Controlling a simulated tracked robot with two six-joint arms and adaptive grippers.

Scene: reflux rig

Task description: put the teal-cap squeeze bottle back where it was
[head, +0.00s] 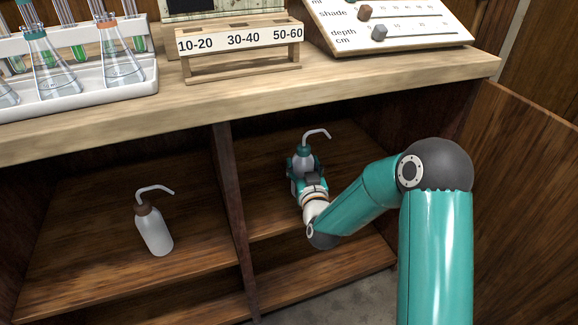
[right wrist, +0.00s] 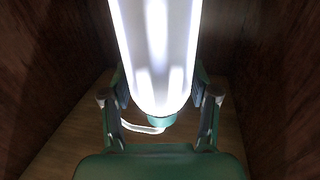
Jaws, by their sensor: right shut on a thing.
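The teal-cap squeeze bottle (head: 304,162) is in the right compartment of the cupboard in the head view, with its bent white spout (head: 318,133) on top. My right gripper (head: 303,168) is shut on it. In the right wrist view the white bottle (right wrist: 155,50) fills the upper middle, its teal cap (right wrist: 160,120) shows below, and the gripper fingers (right wrist: 160,110) are on both sides. The bottle looks upright. Its base is hidden behind my gripper, so I cannot tell whether it touches the shelf. My left gripper is not in view.
A brown-cap squeeze bottle (head: 154,230) stands in the left compartment, past the divider (head: 231,200). The bench top (head: 250,97) overhangs the compartments. It holds a white flask tray (head: 85,103) and a labelled wooden rack (head: 240,45). An open door (head: 530,190) stands at the right.

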